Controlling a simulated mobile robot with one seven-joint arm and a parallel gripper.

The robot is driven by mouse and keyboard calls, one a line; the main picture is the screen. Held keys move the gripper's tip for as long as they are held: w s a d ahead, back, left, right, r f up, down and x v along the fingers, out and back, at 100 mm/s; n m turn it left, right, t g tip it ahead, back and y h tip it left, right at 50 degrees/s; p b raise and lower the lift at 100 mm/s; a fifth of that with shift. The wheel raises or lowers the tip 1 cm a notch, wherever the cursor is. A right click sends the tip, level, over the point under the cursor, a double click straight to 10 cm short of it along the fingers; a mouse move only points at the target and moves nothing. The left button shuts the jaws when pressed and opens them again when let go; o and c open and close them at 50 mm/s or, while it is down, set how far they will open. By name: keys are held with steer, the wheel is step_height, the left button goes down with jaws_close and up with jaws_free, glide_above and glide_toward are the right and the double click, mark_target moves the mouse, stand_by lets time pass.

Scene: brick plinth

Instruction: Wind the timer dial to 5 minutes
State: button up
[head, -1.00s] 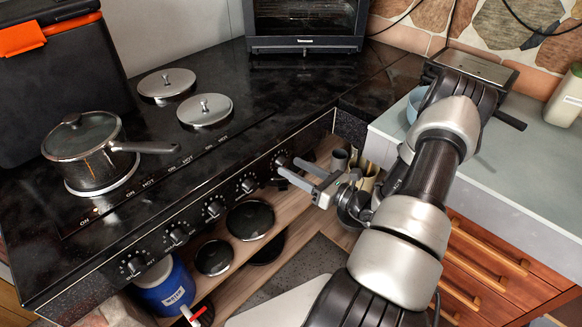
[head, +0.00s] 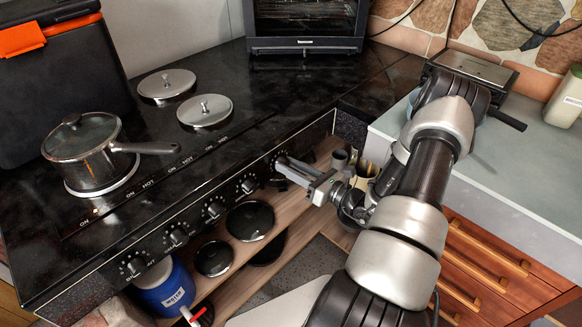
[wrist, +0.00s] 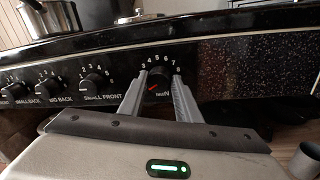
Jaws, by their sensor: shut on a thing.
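The timer dial (wrist: 159,80) is a dark knob on the stove's black front panel in the wrist view, at the right end of the knob row. Numbers arc over it, and a small red mark shows at its lower left. My gripper (wrist: 157,73) has one finger on each side of the dial and is shut on it. In the head view my gripper (head: 282,162) reaches from the right to the panel's far end, and its fingers mostly hide the dial. The exact setting is too small to read.
Several similar knobs, among them the small front knob (wrist: 94,84), line the panel to the left. A lidded pot (head: 86,170) stands on the stove top (head: 150,215). Pans and a blue container (head: 165,285) sit below. A grey counter (head: 520,165) lies to the right.

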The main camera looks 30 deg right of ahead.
steer(key=m+t+p, duration=0.1)
steer(key=m, duration=0.6)
steer(key=shift+f+p, duration=0.1)
steer(key=shift+p, duration=0.2)
steer(key=m+h+p, duration=0.1)
steer(key=m, duration=0.5)
steer(key=m+t+p, duration=0.1)
steer(key=m, duration=0.5)
steer(key=m+h+p, duration=0.1)
steer(key=m, duration=0.5)
steer(key=shift+s+a+f+m+h, duration=0.1)
steer(key=shift+a+f+m+h, duration=0.1)
steer(key=shift+f+m+h, duration=0.1)
steer(key=o, duration=1.1)
steer(key=shift+c, duration=0.2)
steer(key=shift+s, duration=0.1)
